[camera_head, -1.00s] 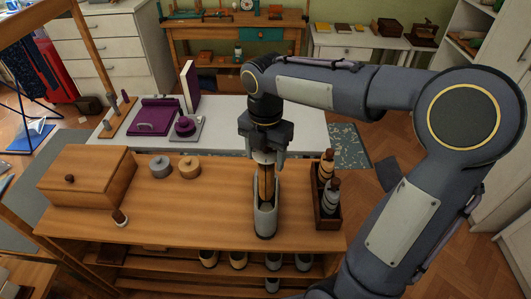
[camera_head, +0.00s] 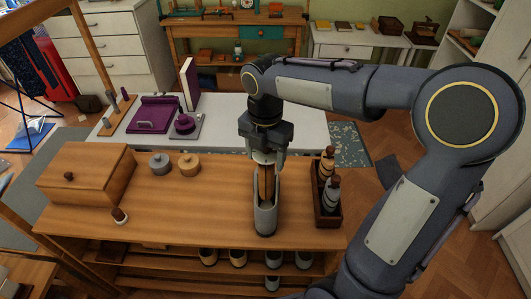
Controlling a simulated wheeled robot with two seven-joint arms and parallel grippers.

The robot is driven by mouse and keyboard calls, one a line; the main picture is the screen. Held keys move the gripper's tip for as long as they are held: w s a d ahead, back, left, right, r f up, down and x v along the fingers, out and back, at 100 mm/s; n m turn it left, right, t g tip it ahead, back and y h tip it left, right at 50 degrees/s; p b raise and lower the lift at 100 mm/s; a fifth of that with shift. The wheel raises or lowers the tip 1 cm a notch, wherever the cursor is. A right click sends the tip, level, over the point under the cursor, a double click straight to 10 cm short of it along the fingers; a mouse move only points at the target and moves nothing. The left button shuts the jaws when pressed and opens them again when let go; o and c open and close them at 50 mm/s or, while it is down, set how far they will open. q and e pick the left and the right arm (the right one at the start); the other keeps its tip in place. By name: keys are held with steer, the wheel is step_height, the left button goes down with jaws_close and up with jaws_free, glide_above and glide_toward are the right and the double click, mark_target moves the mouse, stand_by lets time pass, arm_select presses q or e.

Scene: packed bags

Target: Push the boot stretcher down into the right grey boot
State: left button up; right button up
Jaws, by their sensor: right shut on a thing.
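A grey boot (camera_head: 265,219) stands on the wooden bench, with its open top toward my gripper. A wooden boot stretcher (camera_head: 265,184) stands in the boot's opening, its upper end between my fingers. My right gripper (camera_head: 267,159) points down over the boot and is shut on the stretcher. How deep the stretcher sits is partly hidden by the boot wall and the fingers. My left gripper is not in view.
A dark wooden caddy (camera_head: 326,221) with bottles stands close to the right of the boot. A wooden box (camera_head: 85,172) and two round tins (camera_head: 189,164) are to the left. A small brush-like item (camera_head: 119,216) lies near the front edge. More footwear sits on the shelf below.

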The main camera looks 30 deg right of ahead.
steer(key=shift+f+b, duration=0.55)
steer(key=shift+f, duration=0.35)
steer(key=shift+f+b, duration=3.4)
steer(key=shift+f, duration=1.45)
steer(key=o, duration=1.5)
steer(key=shift+c, duration=0.2)
step_height(320, 180, up, 8)
steer(key=shift+p, duration=0.4)
steer(key=shift+f, duration=0.1)
